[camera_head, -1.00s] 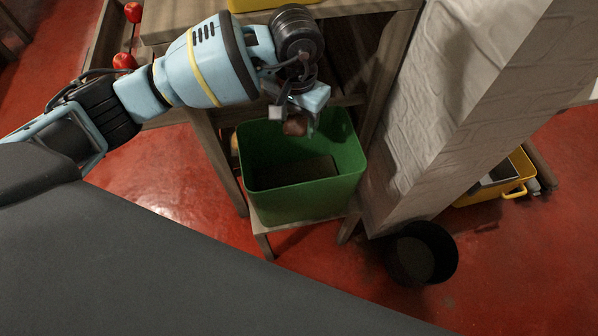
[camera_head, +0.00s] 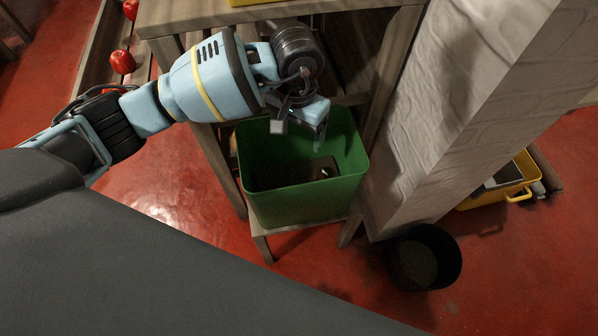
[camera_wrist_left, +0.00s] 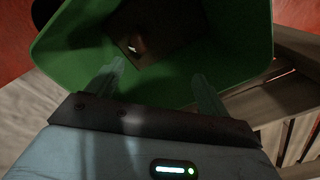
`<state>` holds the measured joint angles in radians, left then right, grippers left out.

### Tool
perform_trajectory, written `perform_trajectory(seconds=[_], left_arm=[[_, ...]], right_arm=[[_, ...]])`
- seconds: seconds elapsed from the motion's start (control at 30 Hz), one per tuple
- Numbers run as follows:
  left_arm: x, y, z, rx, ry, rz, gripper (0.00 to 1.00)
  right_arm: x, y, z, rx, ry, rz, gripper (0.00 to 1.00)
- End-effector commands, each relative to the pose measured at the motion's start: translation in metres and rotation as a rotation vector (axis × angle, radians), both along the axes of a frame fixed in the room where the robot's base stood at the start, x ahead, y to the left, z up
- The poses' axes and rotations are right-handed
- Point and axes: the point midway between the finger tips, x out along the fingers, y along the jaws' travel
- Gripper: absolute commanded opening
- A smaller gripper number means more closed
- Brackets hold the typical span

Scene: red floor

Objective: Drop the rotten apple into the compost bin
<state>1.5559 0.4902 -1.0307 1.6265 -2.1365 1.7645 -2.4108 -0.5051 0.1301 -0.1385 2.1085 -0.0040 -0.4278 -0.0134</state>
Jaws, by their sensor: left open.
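The green compost bin (camera_head: 308,200) stands open on a low wooden shelf, left of the white pillar. The brown rotten apple (camera_head: 322,172) is inside it, small and dark, near the bin's right side. In the left wrist view the apple (camera_wrist_left: 145,45) shows dimly inside the bin (camera_wrist_left: 235,60). My left gripper (camera_head: 299,128) is over the bin's opening with its fingers apart and nothing between them. The open fingers (camera_wrist_left: 162,85) also show in the left wrist view, apart from the apple. My right gripper is not in view.
A wooden table (camera_head: 360,8) stands above and behind the bin. Red apples (camera_head: 122,62) lie on a wooden rack at the upper left. A black bucket (camera_head: 424,258) and a yellow crate (camera_head: 508,193) are on the red floor to the right.

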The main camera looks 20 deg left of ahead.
Motion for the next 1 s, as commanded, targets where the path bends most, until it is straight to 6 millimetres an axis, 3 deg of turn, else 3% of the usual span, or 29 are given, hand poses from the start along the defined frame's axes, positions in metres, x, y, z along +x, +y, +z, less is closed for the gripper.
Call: perform_trajectory(seconds=[0.27,0.7,1.0], left_arm=[[0.000,0.000,0.009,0.001,-0.001,0.000,0.80],[0.001,0.000,0.071,0.001,-0.002,0.000,0.80],[0.000,0.000,0.078,0.000,0.000,0.000,0.80]], right_arm=[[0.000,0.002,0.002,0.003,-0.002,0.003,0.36],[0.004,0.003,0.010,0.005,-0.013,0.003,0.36],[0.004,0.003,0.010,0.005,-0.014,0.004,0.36]])
